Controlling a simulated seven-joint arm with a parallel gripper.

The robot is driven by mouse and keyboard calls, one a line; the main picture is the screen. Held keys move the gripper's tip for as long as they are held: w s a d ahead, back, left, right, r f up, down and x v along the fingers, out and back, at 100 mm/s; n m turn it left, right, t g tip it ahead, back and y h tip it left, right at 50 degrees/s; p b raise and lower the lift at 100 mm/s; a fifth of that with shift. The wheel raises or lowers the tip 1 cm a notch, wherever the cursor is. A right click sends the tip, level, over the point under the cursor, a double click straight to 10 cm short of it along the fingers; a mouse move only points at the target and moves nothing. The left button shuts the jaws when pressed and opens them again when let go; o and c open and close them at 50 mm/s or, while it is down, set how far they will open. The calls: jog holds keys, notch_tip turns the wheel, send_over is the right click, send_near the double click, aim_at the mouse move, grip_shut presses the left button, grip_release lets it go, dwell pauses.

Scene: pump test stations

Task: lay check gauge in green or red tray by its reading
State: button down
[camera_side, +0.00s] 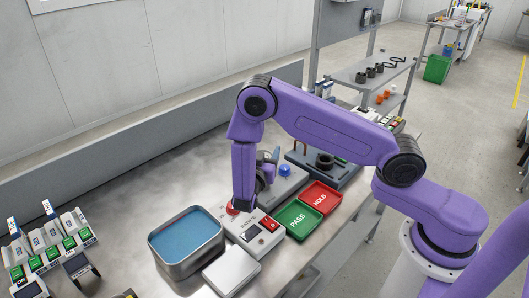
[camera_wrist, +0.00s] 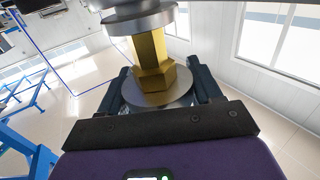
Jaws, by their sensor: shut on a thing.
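My gripper (camera_wrist: 160,88) is shut in the wrist view, its dark fingers on either side of a brass hex-bodied check gauge (camera_wrist: 152,50) with a steel disc at each end. The gauge's reading does not show. In the side view my gripper (camera_side: 268,168) is above the bench, partly hidden by my forearm, and the gauge cannot be made out clearly.
A blue-lined metal bin (camera_side: 163,258) and a silver plate (camera_side: 231,272) lie in front. A dark fixture (camera_side: 345,172) stands behind the trays. Several devices fill the left end.

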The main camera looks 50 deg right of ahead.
jog(key=shift+f, duration=0.3)
jog(key=shift+f, duration=0.35)
jog(key=shift+c, duration=1)
grip_release()
jog(key=shift+r, duration=0.1)
